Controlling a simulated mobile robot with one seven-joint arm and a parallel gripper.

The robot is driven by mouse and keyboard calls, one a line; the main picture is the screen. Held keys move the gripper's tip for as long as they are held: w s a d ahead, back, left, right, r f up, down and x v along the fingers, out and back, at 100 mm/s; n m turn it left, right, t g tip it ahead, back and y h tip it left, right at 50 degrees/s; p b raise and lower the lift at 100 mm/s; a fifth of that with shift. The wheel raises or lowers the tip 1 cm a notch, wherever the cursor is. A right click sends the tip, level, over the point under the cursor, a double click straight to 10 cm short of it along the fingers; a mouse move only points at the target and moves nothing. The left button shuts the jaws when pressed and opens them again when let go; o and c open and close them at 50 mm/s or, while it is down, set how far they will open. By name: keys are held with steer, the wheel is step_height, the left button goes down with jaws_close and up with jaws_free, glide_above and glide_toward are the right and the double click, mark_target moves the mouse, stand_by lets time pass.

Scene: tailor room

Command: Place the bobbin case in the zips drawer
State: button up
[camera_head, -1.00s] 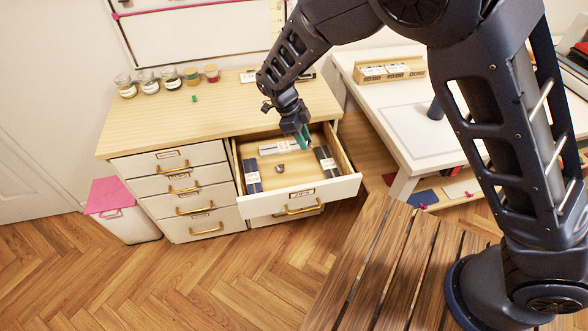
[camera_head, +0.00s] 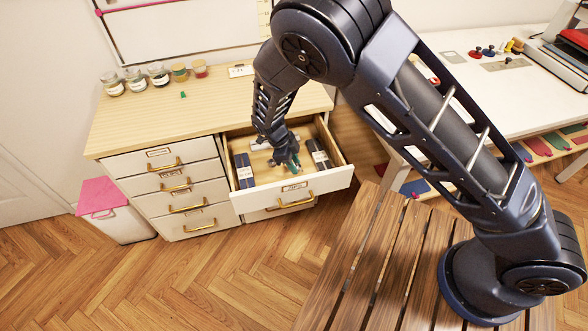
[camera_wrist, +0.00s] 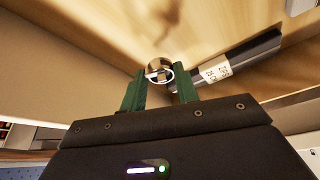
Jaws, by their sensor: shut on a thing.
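The open drawer (camera_head: 335,180) is the top right one of the wooden cabinet; its label is too small to read. My gripper (camera_head: 291,167) is down inside the drawer, near its front middle. In the wrist view, the round silvery bobbin case (camera_wrist: 159,70) sits between the green fingertips of my gripper (camera_wrist: 160,84), which is shut on it. The bobbin case is hidden by the gripper in the head view. I cannot tell whether it touches the drawer floor.
Several jars (camera_head: 158,75) and a small green item (camera_head: 183,94) stand on the cabinet top (camera_head: 140,117). A pink-lidded bin (camera_head: 103,197) is at left.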

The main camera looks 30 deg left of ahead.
steer(key=shift+f, duration=1.7)
steer(key=o, duration=0.9)
steer(key=shift+f, duration=0.1)
steer(key=shift+o, duration=0.2)
steer(key=v, duration=1.2)
